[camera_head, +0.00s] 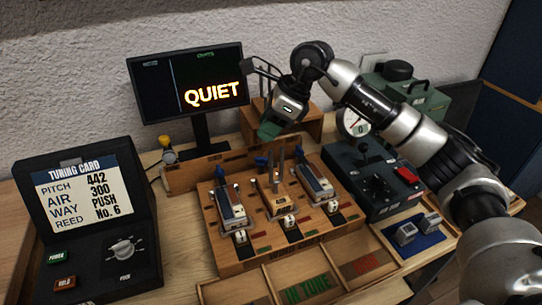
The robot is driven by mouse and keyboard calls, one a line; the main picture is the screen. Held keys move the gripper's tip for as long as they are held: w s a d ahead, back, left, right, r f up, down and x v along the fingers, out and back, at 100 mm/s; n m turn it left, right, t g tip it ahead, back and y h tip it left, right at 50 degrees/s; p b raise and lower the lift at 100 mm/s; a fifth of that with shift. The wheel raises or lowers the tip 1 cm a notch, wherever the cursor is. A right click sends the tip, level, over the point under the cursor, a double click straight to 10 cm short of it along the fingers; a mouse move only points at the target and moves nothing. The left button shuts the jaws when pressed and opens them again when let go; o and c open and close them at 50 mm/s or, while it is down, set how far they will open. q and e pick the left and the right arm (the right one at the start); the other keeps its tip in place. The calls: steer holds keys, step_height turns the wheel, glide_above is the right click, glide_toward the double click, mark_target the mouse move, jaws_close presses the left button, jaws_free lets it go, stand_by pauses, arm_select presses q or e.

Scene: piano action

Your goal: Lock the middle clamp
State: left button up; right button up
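A wooden fixture (238,266) on the bench has three stations side by side. Each station has a small white-and-black clamp-like piece at its front; the middle one (290,220) sits between the left one (241,236) and the right one (332,206). I cannot tell whether the middle one is locked. Behind it is a light wooden block (277,201) near upright metal pins. My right gripper (267,132) is above and behind the fixture, apart from the clamps. Its end shows green, and its finger opening cannot be made out. My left gripper is out of view.
A monitor (190,90) reading QUIET stands behind. A black tuning-card box (85,205) is at left. A dark control box (372,180) with a red button stands right of the fixture. A divided wooden tray (375,292) lies in front.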

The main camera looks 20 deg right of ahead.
mark_target(262, 157)
arm_select(q)
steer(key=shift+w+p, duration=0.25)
steer(key=shift+p, duration=0.15)
arm_select(e)
steer(key=shift+h, duration=0.7)
steer(key=w+f, duration=0.1)
steer(key=f, duration=0.5)
steer(key=w+f, duration=0.1)
steer(key=f, duration=0.3)
steer(key=shift+w+a, duration=0.25)
steer(key=shift+w, duration=0.05)
steer(key=c, duration=0.7)
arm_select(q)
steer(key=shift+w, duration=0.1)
arm_select(e)
steer(key=shift+o, duration=0.2)
